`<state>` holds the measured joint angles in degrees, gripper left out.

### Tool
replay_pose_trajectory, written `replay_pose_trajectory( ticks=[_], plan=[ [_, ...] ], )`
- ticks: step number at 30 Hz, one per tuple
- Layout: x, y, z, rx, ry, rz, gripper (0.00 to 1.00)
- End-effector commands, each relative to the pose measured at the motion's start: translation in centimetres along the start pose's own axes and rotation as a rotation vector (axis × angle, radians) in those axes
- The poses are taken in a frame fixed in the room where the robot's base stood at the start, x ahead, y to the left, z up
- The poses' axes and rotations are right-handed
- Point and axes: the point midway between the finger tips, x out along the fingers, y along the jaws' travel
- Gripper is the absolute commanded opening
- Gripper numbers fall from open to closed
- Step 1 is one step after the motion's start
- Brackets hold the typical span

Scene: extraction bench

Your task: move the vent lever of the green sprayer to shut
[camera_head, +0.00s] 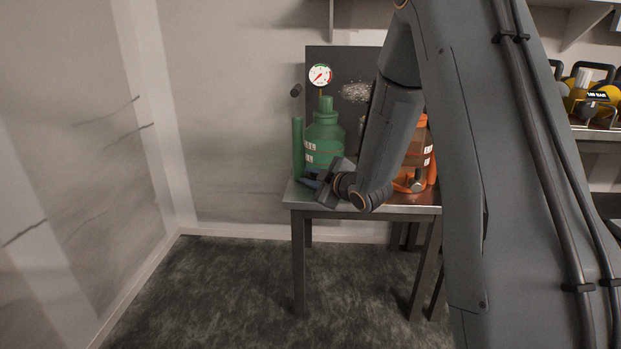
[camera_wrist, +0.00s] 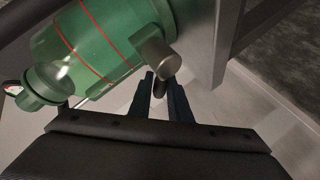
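The green sprayer (camera_head: 323,136) stands on the left part of the bench, and its green body (camera_wrist: 92,45) lies across the upper left of the wrist view. A metal valve cylinder (camera_wrist: 152,56) sticks out of its side, with a short dark vent lever (camera_wrist: 160,87) at its end. My gripper (camera_wrist: 161,82) is at the lever, with one dark finger on each side of it. The fingers are apart and look open; contact with the lever cannot be made out. In the head view my gripper (camera_head: 312,181) is low in front of the sprayer, and the lever is hidden.
An orange sprayer (camera_head: 411,178) stands close to the right on the same bench (camera_head: 365,208), partly behind my arm. A round gauge (camera_head: 320,75) is above the green sprayer, before a dark back panel (camera_head: 345,60). The floor at the left is clear.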

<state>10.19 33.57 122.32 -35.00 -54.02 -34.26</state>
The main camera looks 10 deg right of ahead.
Motion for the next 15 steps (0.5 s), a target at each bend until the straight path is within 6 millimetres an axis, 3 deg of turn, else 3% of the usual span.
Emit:
replay_pose_trajectory(
  ticks=[15],
  plan=[
    [-0.33, 0.4, 0.06, 0.093, 0.065, 0.035, 0.0]
  ],
)
